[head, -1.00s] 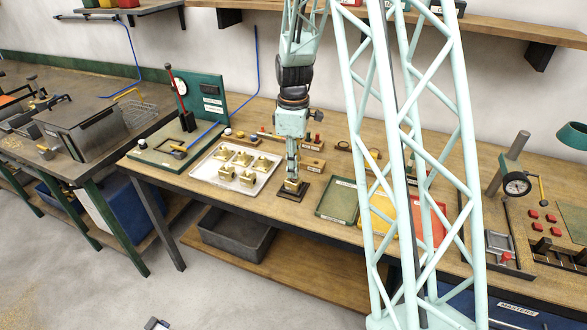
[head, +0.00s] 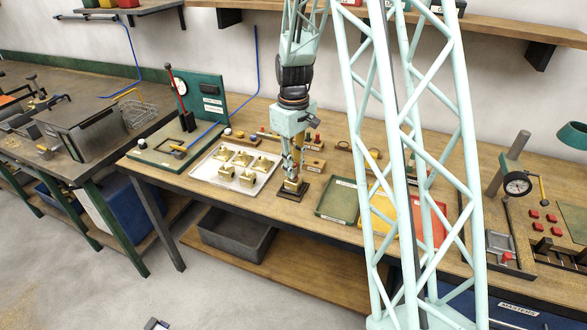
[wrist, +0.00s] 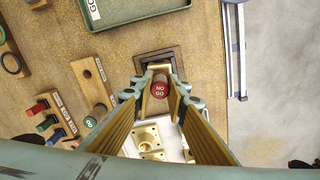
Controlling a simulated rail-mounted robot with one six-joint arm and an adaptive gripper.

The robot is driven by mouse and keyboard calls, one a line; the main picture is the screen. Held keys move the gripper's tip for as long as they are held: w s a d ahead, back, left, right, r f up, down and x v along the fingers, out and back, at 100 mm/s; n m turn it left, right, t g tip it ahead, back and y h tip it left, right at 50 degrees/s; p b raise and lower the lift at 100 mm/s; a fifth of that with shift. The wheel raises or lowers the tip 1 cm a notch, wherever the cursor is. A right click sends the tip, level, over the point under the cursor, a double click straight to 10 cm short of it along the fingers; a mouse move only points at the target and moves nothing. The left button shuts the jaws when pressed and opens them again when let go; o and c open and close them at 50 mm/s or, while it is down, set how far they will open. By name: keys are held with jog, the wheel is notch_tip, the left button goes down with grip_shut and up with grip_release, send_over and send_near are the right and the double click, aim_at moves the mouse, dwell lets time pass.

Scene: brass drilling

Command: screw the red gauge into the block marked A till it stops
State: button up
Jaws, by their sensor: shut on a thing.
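My gripper (wrist: 160,94) is shut on the red gauge (wrist: 159,89), whose round end reads "NO GO" in the wrist view. The gauge is seen nearly end-on, with its thread hidden. It is at a brass block (wrist: 158,69) held in a dark fixture (wrist: 142,62). I cannot tell how deep the gauge sits in the block, and no letter A is legible. In the head view my gripper (head: 291,176) points down at this block (head: 292,186) on its dark base (head: 287,195); the gauge is not clear there.
A white tray (head: 197,174) with several brass blocks is left of the fixture. A green tray (head: 337,211) lies to the right, then a yellow tray (head: 377,222) and a red tray (head: 437,232). A wooden gauge rack (wrist: 87,72) stands close by, holding a green GO gauge (wrist: 91,121).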

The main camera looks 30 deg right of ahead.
jog(key=shift+m, duration=0.8)
jog(key=o, duration=1.4)
jog(key=shift+c, duration=0.2)
jog(key=shift+r, duration=0.1)
jog(key=shift+r+p, duration=1.85)
jog(key=shift+r, duration=1.55)
